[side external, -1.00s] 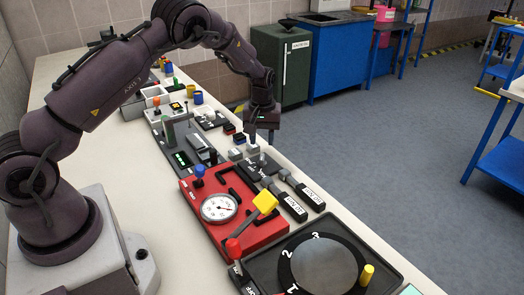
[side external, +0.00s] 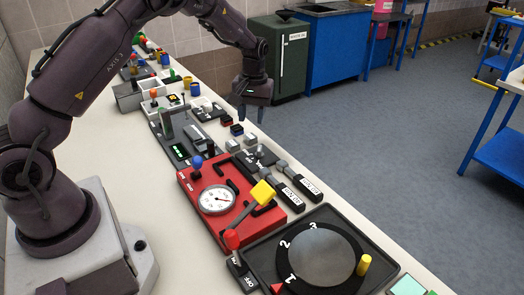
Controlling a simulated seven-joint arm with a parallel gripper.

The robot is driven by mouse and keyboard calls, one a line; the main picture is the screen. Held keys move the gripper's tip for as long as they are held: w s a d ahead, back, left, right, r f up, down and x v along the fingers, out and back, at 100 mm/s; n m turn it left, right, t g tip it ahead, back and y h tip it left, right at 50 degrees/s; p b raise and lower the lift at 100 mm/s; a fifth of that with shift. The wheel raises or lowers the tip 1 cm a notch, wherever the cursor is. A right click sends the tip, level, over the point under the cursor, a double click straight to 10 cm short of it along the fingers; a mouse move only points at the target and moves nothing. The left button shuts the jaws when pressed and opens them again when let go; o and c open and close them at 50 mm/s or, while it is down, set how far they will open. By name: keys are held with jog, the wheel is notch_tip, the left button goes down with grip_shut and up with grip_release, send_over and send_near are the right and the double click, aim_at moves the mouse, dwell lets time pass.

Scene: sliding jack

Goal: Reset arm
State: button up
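My gripper (side external: 250,113) hangs with its fingers down above the bench's right edge, behind the row of small blocks. Its two fingers are spread apart and nothing shows between them. A dark plate with a small grey knob (side external: 258,152) lies in front of it, clear of the fingers.
A black dial board (side external: 262,262) with a yellow peg (side external: 363,264) fills the near bench. Two black-handled pieces (side external: 300,192) lie right of the panel. Small blocks and bins (side external: 128,97) line the far bench. A green cabinet (side external: 281,55) stands behind.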

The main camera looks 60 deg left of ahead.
jog(key=s+d+r+m+t, duration=0.3)
jog(key=s+d+r, duration=0.4)
jog(key=s+r, duration=0.3)
jog(key=s+d+r+m+t, duration=0.3)
jog(key=s+d+r+m, duration=0.3)
jog(key=s+r, duration=0.5)
jog(key=shift+s+d+r, duration=0.2)
jog(key=shift+s+d, duration=0.3)
jog(key=shift+s, duration=2.05)
